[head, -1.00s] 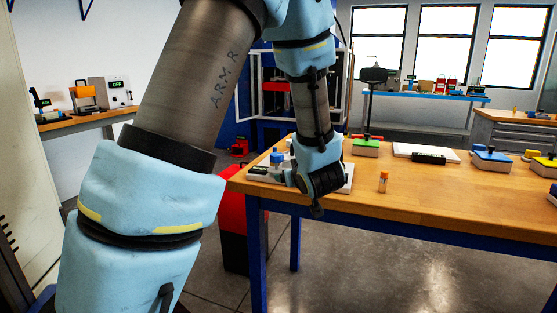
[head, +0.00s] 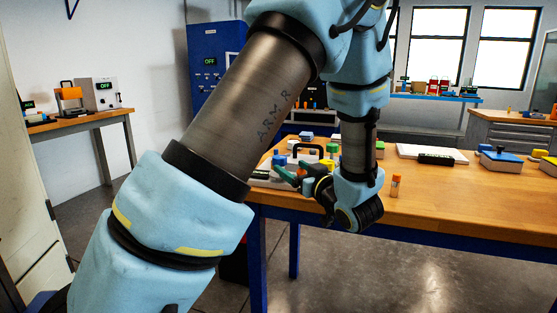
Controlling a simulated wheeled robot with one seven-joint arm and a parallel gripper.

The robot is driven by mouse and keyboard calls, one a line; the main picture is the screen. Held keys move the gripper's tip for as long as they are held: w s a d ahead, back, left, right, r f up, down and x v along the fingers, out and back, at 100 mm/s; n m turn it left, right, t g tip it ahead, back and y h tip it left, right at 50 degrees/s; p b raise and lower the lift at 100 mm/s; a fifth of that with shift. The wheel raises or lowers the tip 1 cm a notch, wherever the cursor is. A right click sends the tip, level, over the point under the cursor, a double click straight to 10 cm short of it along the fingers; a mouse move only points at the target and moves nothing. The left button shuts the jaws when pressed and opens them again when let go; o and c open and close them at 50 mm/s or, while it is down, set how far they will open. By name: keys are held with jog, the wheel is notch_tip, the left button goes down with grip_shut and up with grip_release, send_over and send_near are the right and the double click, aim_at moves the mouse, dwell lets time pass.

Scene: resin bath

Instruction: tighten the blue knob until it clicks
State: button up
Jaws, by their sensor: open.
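A blue knob (head: 279,158) stands on a pale panel at the left end of the wooden workbench (head: 437,200). A small dark display (head: 260,174) sits at the panel's front left. My gripper (head: 290,170) is open, with its greenish fingers pointing left toward the panel, just in front of and right of the blue knob in the picture. I cannot tell whether the fingers touch anything. My wrist and forearm hide the right part of the panel.
An orange-capped small bottle (head: 396,186) stands right of my wrist. A white board (head: 432,153) and a blue-topped block (head: 501,160) lie further right. Several small coloured items stand behind the gripper. The bench front at right is clear.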

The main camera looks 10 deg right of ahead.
jog(key=p+x, duration=0.1)
jog(key=x, duration=0.6)
jog(key=shift+w, duration=0.3)
grip_shut()
